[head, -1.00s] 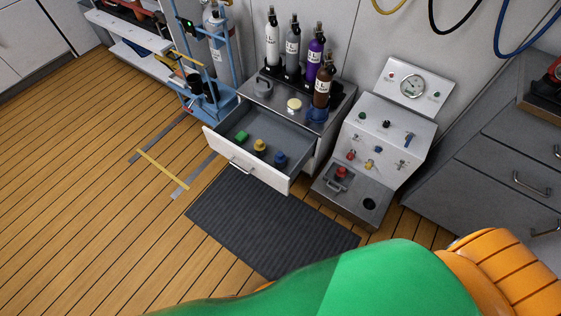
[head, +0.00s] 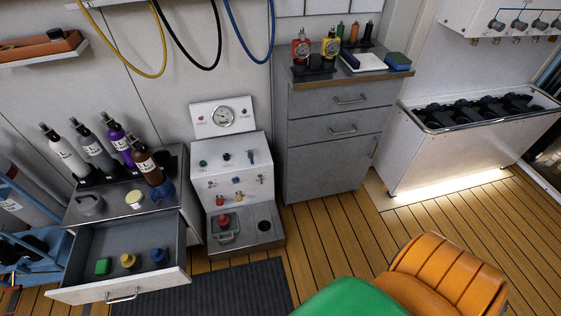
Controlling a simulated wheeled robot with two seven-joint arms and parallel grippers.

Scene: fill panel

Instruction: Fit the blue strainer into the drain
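A small blue piece (head: 158,256) lies in the open drawer at the lower left. A larger dark blue round piece (head: 163,191) sits on the cabinet top beside the brown bottle. I cannot tell from shape which of these is the strainer. A dark round hole (head: 264,226), which looks like the drain, is in the low metal ledge at the front of the white panel unit (head: 232,165). The hole looks empty. Neither of my grippers is in view.
The open drawer (head: 85,293) also holds a green block (head: 102,266) and a yellow piece (head: 128,261). A red piece (head: 223,220) stands on the ledge left of the hole. Several bottles stand on the cabinet. A dark mat (head: 215,290) lies in front.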

